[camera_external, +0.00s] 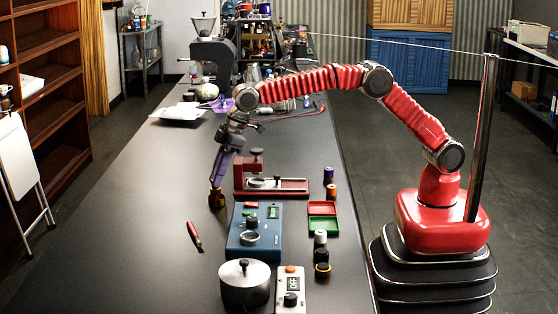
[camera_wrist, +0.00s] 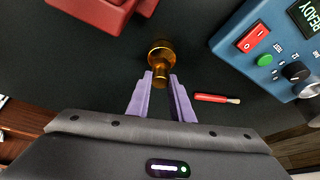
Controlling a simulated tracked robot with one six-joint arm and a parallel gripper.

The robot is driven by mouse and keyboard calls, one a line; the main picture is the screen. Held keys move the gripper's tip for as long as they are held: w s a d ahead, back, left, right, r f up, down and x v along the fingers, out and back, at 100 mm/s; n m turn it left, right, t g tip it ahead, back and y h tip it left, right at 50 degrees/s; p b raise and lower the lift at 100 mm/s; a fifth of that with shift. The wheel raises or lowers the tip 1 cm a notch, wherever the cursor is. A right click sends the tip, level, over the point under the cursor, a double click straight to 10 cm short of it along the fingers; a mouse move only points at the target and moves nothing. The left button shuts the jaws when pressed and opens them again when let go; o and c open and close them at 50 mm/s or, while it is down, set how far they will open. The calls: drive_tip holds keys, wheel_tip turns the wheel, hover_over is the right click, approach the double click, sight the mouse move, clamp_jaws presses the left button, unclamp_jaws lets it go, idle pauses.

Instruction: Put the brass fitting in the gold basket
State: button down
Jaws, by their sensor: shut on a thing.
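The brass fitting (camera_wrist: 160,52) is a gold-coloured piece with a wide round head and a narrower stem. My gripper (camera_wrist: 160,77) is shut on its stem between two purple fingers. In the external view my gripper (camera_external: 216,184) points down over the dark bench, and the fitting (camera_external: 217,200) is at its tips, low at the bench top. I cannot tell whether the fitting touches the bench. I cannot clearly make out a gold basket in either view.
A red stand (camera_external: 272,186), a blue control box (camera_external: 253,232) and a red-and-green tray (camera_external: 322,222) are to the right. A red-handled tool (camera_external: 195,236) lies below left.

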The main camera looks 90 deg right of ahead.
drive_tip(key=shift+f, duration=1.75)
drive_tip(key=c, duration=1.6)
unclamp_jaws()
drive_tip(key=shift+f, duration=0.1)
drive_tip(key=shift+o, duration=0.2)
drive_tip(key=v, duration=1.2)
